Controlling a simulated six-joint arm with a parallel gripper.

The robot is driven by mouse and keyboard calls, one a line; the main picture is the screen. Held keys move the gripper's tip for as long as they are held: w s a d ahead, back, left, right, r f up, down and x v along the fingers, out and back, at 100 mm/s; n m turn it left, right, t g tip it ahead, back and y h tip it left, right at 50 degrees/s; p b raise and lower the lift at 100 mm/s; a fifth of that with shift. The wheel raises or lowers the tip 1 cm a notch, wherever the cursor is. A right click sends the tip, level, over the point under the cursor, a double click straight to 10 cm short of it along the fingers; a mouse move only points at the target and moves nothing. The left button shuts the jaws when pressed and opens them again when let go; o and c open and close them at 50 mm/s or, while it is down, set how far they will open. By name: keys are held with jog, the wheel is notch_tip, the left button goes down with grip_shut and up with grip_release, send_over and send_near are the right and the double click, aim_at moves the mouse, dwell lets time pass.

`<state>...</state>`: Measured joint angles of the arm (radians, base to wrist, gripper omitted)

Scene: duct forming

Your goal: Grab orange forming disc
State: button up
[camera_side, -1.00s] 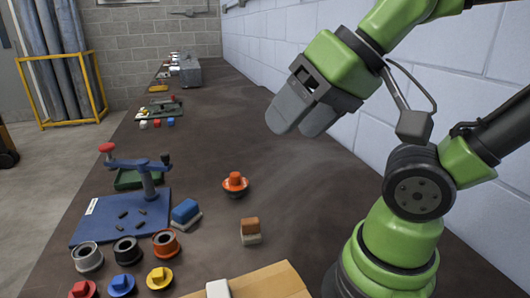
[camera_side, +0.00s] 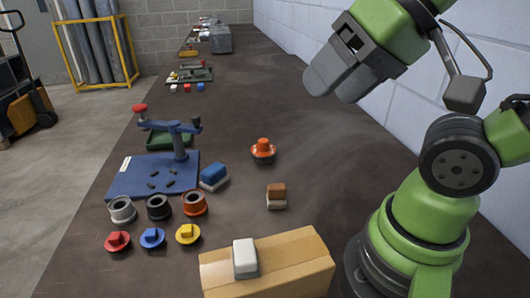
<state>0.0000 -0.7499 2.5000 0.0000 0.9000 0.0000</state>
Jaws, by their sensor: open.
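The orange forming disc (camera_side: 263,146) sits upright on the dark bench (camera_side: 320,185), a little right of the blue fixture plate. It has a round knob on top and a dark lower part beneath its orange rim. My gripper (camera_side: 328,88) is open and empty, high above the bench, up and to the right of the disc and well apart from it. Its two grey fingers point down to the left. Nothing hides the disc.
A blue plate (camera_side: 130,185) with a lever press (camera_side: 178,140) stands left of the disc. A blue block (camera_side: 214,176) and a brown block (camera_side: 276,191) lie nearby. Rings, coloured discs and a cardboard box (camera_side: 300,262) are in front. The bench right of the disc is clear.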

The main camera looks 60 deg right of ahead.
jog(key=o, duration=0.7)
jog(key=shift+c, duration=0.2)
jog(key=shift+w, duration=0.1)
jog(key=g+h, duration=0.3)
send_over(263, 149)
jog(key=s, duration=0.3)
notch_tip(263, 149, down, 20)
jog(key=shift+n, duration=0.4)
jog(key=x, duration=0.4)
jog(key=shift+d+f, duration=0.2)
jog(key=shift+f, duration=0.15)
jog(key=shift+x, duration=3.05)
